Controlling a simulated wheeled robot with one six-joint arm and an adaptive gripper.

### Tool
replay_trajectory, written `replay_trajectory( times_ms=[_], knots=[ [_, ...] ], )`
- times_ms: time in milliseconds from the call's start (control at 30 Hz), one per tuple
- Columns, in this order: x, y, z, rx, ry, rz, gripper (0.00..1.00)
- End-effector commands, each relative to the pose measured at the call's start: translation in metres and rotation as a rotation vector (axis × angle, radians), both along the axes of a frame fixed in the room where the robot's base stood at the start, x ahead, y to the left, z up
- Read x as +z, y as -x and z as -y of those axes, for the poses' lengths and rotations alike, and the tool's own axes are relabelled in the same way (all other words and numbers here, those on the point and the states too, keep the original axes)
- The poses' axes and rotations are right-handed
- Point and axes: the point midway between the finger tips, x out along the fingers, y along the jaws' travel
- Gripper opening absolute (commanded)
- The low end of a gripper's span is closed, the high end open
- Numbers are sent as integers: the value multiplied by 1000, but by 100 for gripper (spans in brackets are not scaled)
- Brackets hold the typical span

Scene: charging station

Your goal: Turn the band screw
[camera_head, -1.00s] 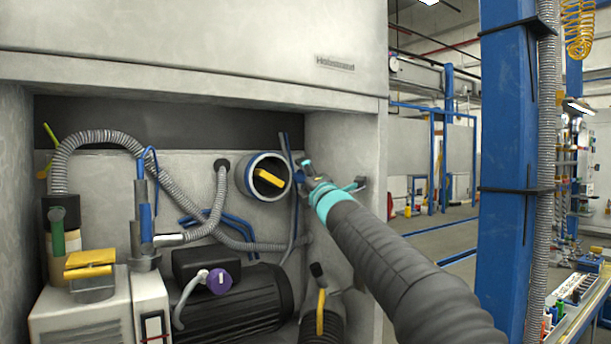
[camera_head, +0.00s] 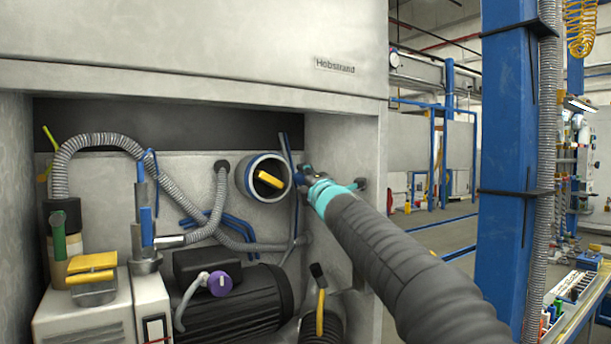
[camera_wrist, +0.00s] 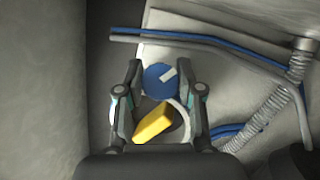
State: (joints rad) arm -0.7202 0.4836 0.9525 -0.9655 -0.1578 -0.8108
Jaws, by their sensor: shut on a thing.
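The fingers and my wrist hide the knob there. A yellow handle (camera_head: 270,180) lies across the port opening; it also shows between the fingers in the wrist view (camera_wrist: 153,122).
A black motor (camera_head: 235,305) with a purple knob (camera_head: 219,283) sits below. The cabinet side wall (camera_head: 345,150) is close on the right. A blue post (camera_head: 512,170) stands farther right.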

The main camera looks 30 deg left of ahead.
Motion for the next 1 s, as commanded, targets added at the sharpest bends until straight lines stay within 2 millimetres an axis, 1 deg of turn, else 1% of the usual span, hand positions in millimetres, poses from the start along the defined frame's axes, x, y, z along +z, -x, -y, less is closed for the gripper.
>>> replay_trajectory(
  times_ms=[267,300,400,767,1000],
  knots=[
    [-1,0,0,-1,1,-4,2],
    [-1,0,0,-1,1,-4,39],
    [-1,0,0,-1,1,-4,62],
    [-1,1,1,0,-1,-4,62],
    [-4,10,11,1,2,-6,62]
  ],
)
